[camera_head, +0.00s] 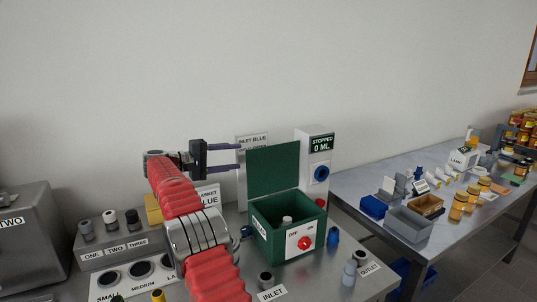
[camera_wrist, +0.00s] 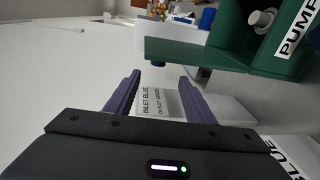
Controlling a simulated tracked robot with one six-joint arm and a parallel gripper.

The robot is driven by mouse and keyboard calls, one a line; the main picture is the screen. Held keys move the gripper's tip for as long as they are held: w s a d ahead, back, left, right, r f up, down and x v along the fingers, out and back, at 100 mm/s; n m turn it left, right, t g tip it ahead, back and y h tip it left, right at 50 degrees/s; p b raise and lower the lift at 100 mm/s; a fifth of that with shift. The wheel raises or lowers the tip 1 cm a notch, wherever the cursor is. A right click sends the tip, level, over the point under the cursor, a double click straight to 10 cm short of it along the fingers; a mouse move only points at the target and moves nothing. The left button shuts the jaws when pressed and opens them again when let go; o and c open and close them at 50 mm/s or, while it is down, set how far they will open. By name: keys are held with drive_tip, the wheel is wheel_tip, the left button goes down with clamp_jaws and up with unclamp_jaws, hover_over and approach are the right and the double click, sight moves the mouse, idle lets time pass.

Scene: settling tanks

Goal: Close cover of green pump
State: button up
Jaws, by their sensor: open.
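The green pump (camera_head: 265,246) is a box on the near bench, with a white front panel and a red knob. Its green cover (camera_head: 273,171) stands open and upright at the back edge, leaving the inside and a pale round part visible. In the wrist view, the pump (camera_wrist: 236,35) is at the upper right and the cover (camera_wrist: 190,52) shows as a green strip beyond the fingertips. My gripper (camera_head: 239,158) is open and empty, left of the cover, its purple fingers pointing right. The fingers also show in the wrist view (camera_wrist: 160,78). Whether a fingertip touches the cover is unclear.
A white dispenser (camera_head: 319,165) reading "STOPPED 0 ML" stands behind the pump's right side. An "INLET BLUE" sign (camera_head: 252,141) is behind the fingers. Small bottles (camera_head: 349,271) stand at front right. A second table (camera_head: 385,182) with trays is at right.

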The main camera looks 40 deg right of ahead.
sight(269, 153)
drive_tip(key=shift+w+d+f+m+g+h, duration=0.25)
drive_tip(key=shift+d+f+m+g+h, duration=0.25)
drive_tip(key=shift+d+f+g, duration=0.35)
drive_tip(key=shift+d, duration=0.1)
drive_tip(key=x, duration=1.3)
drive_tip(key=shift+d, duration=0.35)
drive_tip(key=shift+f, duration=0.15)
clamp_jaws()
